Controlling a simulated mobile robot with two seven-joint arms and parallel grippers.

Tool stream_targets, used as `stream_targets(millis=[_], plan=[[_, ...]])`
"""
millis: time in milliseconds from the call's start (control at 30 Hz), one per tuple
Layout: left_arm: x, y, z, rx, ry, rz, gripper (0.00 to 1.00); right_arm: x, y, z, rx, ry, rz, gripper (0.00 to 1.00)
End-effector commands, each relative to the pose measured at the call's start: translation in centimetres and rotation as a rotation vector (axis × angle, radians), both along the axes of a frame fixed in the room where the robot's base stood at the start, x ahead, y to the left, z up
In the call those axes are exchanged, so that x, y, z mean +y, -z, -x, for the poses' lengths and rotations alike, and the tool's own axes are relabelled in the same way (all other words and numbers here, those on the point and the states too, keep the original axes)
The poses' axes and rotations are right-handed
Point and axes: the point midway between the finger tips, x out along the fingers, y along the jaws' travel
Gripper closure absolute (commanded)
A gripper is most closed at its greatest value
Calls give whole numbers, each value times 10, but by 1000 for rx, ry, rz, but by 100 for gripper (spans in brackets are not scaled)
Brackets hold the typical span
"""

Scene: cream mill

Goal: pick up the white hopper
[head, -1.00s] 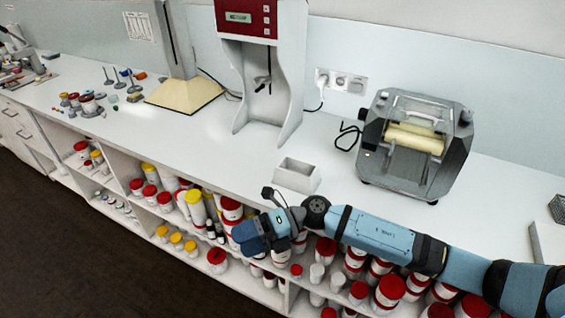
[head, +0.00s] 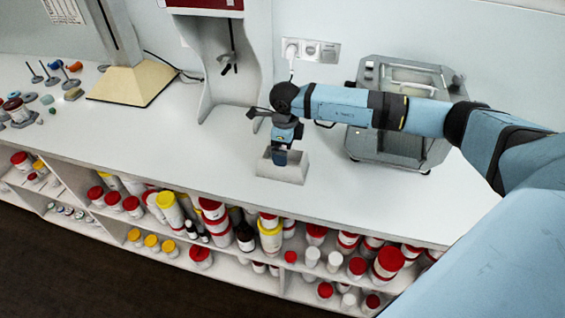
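The white hopper (head: 284,173), a small box with sloping sides, stands upright on the white counter. My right gripper (head: 280,158) points down over it. Its fingertips reach the hopper's top opening or front wall and hide part of the rim. I cannot tell whether the fingers touch the hopper, or whether they are open or shut. My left gripper is not in view.
A roller mill (head: 402,148) stands right of the hopper, partly behind my arm. A white stand with a red panel (head: 228,75) is behind left. A beige-based stand (head: 131,82) and small weights are farther left. Jars fill shelves below the counter (head: 190,140).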

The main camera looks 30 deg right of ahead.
Motion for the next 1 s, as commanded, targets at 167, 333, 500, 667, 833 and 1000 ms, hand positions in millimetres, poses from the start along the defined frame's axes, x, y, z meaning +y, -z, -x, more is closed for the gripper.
stream_targets(millis=[167,333,500,667,833,1000], plan=[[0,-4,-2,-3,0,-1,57,1,18,0,1,0,-2,0],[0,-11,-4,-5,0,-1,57,2,31,-2,2,-1,-2,0],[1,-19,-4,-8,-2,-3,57,3,58,-4,3,0,-2,0],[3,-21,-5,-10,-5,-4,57,2,71,-5,1,-1,-2,0],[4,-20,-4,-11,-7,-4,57,2,72,-5,0,-1,-3,0],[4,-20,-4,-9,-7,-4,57,2,72,-5,0,-1,-3,28]])
